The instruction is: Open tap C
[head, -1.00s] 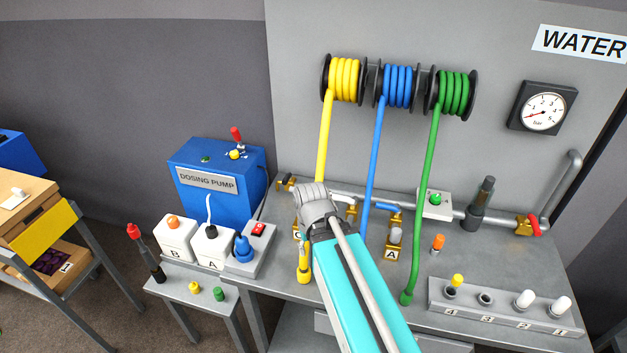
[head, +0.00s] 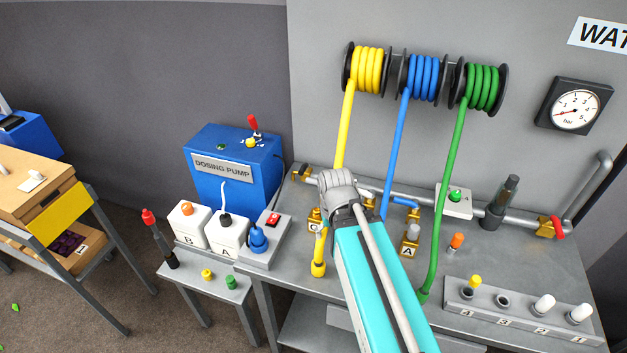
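Tap C (head: 314,214) is a brass tap with a letter C plate, hanging from the grey pipe (head: 428,203) above the bench. My arm's wrist covers the area just right of it, so its handle cannot be made out. The yellow hose (head: 343,135) runs down from its reel and passes behind my wrist. A yellow end piece (head: 319,268) shows below tap C; whether it joins the tap is unclear. My grey wrist is beside tap C in the picture. My gripper's fingers are hidden behind it, and no contact with the tap can be seen.
Tap A (head: 410,238), with a blue lever, is right of my arm. The blue hose (head: 396,145) and green hose (head: 447,200) hang near it. A dosing pump (head: 235,168) stands left. A numbered socket block (head: 520,318) sits at the bench's front right.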

